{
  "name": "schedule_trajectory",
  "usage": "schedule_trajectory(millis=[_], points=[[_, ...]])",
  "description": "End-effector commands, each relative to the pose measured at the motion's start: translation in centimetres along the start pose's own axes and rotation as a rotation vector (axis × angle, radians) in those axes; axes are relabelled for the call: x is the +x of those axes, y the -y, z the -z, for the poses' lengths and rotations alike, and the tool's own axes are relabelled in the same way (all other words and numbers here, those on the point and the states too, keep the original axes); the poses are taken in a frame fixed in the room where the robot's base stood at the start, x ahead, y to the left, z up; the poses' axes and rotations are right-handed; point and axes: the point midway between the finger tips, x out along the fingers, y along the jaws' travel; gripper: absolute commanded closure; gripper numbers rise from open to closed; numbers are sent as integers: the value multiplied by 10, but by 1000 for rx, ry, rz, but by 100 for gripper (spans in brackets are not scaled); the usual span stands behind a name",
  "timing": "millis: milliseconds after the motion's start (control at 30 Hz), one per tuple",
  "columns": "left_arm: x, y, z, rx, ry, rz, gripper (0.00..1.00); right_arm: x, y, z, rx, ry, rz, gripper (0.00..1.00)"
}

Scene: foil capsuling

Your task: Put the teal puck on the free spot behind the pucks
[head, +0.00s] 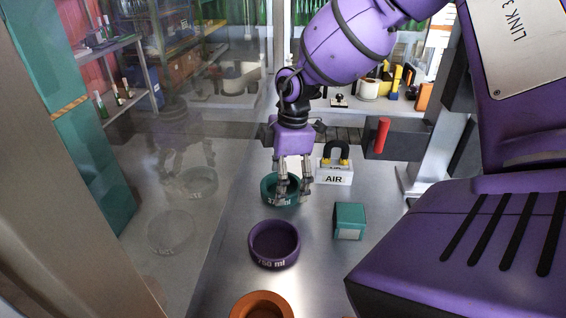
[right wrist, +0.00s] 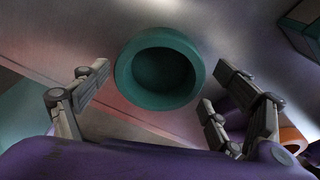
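The teal puck (head: 268,190), a ring with a round hollow, sits on the metal surface as the farthest of the pucks in the head view. My right gripper (head: 293,198) points down at it, with one finger in front of the ring and the other by its right edge. In the right wrist view the teal puck (right wrist: 160,97) shows between the spread fingers (right wrist: 162,85), with nothing held. Whether a finger touches it I cannot tell. The purple puck (head: 275,259) and the orange puck (head: 262,298) stand nearer. My left gripper is not in view.
A white AIR block (head: 334,178) with a black arch stands right of and behind the teal puck. A teal box (head: 349,218) stands to the right. A glass panel (head: 190,130) runs along the left, and a red handle (head: 377,138) stands at the back right.

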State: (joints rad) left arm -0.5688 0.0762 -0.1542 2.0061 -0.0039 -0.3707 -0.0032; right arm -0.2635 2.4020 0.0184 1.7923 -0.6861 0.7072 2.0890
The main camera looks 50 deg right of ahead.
Motion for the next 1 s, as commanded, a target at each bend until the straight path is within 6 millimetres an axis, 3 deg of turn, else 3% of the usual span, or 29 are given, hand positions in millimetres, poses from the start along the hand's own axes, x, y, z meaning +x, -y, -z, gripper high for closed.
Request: schedule_trajectory(millis=[300, 467, 733, 1000], points=[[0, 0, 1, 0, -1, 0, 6, -1, 0, 0, 0, -1, -1, 7], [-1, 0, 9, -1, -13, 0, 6, -13, -1, 2, -1, -2, -5, 7], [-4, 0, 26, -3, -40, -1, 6, -70, -1, 3, -3, -5, -9, 7], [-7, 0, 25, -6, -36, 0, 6, -114, -1, 2, -2, -2, -4, 7]])
